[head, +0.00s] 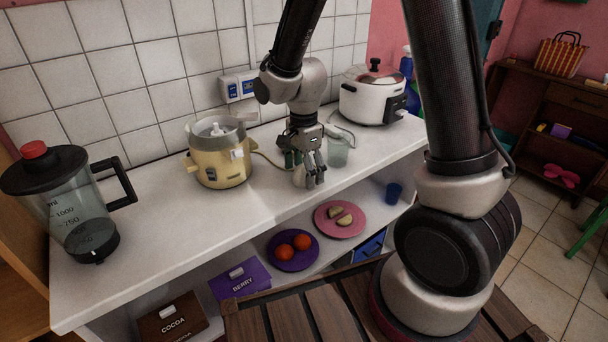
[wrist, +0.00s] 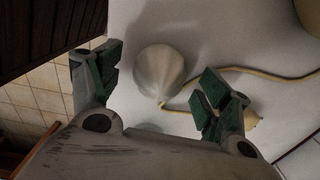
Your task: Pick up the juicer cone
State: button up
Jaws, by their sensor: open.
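The juicer cone (wrist: 160,70) is a pale ribbed dome that tapers to a point. In the wrist view it lies on the white counter top, between my gripper's fingers and apart from both. My gripper (head: 306,180) is open, pointing down low over the counter; its two green-padded fingers (wrist: 158,76) show in the wrist view, one on each side of the cone. In the head view the cone is hidden or cannot be told from my fingers. The yellow juicer (head: 221,166), with a white part inside its top, stands to the left of my gripper.
A clear glass (head: 338,153) stands close to the right of my gripper. A white cooker (head: 369,101) is at the back right, a blender jug (head: 75,212) at far left. The juicer's yellow cord (wrist: 262,72) runs beside the cone. Plates with food (head: 318,221) sit on the lower shelf.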

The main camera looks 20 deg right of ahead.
jog(key=shift+f, duration=0.3)
jog(key=c, duration=1.1)
